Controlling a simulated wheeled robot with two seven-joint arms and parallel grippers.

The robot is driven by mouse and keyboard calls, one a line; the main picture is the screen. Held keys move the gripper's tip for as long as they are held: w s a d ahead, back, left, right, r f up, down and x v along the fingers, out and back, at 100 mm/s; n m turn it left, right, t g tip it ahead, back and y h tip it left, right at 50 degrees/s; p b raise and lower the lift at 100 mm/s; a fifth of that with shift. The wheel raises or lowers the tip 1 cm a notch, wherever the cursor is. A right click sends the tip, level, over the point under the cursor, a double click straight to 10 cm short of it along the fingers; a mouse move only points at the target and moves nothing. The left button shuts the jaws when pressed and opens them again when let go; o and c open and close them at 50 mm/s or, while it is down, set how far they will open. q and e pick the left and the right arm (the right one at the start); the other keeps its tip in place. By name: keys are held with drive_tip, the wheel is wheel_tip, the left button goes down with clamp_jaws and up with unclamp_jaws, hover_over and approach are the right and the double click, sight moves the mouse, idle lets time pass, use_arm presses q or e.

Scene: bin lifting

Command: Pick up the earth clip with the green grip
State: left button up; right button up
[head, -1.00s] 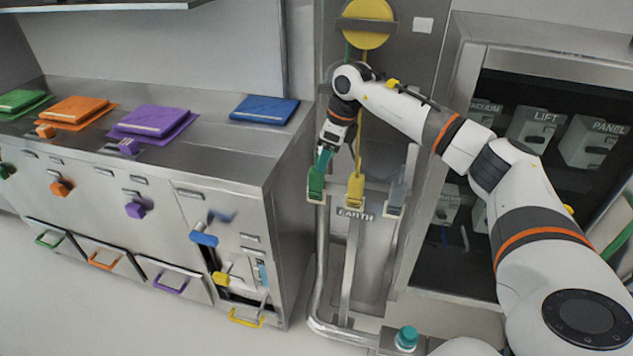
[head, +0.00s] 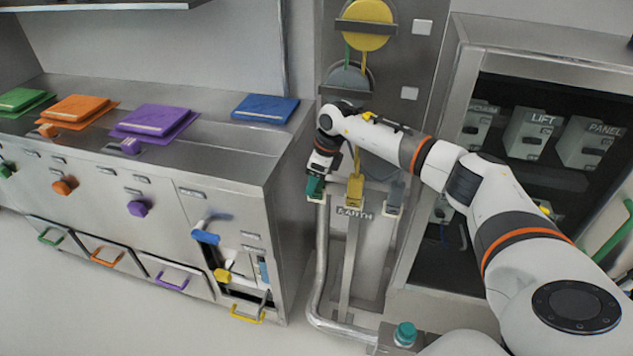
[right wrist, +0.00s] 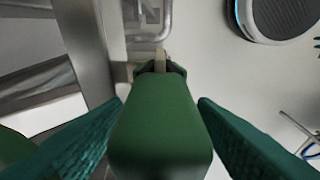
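The earth clip with the green grip (head: 313,188) sits at the left end of the EARTH rack (head: 354,212), partly covered by my right gripper (head: 317,175). In the right wrist view the green grip (right wrist: 160,120) fills the middle, between the two teal fingers of my right gripper (right wrist: 160,103). One finger is on each side of it, with narrow gaps showing, so the gripper looks open around the grip. A yellow-grip clip (head: 355,190) and a grey-grip clip (head: 394,195) hang to its right. My left gripper is not in view.
Yellow (head: 367,24) and grey (head: 347,78) reels are on the panel above. A steel counter (head: 225,150) stands left, an open cabinet (head: 475,62) right. A bent pipe (head: 320,270) runs below the green clip.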

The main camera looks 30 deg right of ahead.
clamp_jaws()
wheel_tip(320, 180, up, 10)
drive_tip(key=shift+r+b, duration=0.1)
drive_tip(key=shift+b, duration=0.55)
